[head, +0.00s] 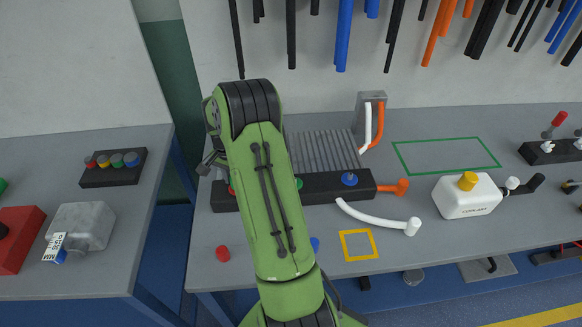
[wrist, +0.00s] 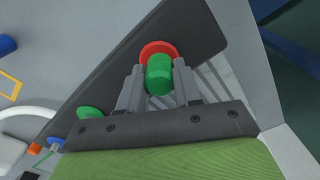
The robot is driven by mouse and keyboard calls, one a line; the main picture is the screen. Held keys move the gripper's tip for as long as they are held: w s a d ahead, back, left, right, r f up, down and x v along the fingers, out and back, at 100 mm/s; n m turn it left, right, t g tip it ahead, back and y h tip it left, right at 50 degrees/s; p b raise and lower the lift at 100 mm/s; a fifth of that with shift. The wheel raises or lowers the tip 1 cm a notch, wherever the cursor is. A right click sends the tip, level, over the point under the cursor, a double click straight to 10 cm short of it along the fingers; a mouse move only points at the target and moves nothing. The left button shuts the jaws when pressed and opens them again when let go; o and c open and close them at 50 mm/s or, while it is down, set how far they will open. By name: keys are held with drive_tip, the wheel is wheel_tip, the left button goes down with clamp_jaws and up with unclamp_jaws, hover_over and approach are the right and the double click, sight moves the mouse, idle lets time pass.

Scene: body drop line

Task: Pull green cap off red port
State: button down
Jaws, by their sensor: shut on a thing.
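In the wrist view the green cap (wrist: 159,76) sits between the two fingers of my gripper (wrist: 158,88), which is shut on it. The red port (wrist: 158,47) shows as a red ring right behind the cap, and the cap overlaps its lower part. I cannot tell how far the cap sits on the port. In the head view my green arm hides the cap and most of my gripper. Only a sliver of the red port (head: 231,190) shows beside the arm, on the dark manifold block (head: 325,187).
A green port (wrist: 90,113) and a blue port (head: 349,179) are on the same block. A loose red cap (head: 222,254) and a partly hidden blue cap (head: 315,243) lie on the bench. A yellow square (head: 344,247) is empty. A white hose (head: 375,217) and coolant tank (head: 466,197) stand right.

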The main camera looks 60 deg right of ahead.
drive_tip(key=shift+r+p, duration=0.45)
drive_tip(key=shift+r, duration=0.3)
drive_tip(key=shift+r+p, duration=2.2)
drive_tip(key=shift+r, duration=0.8)
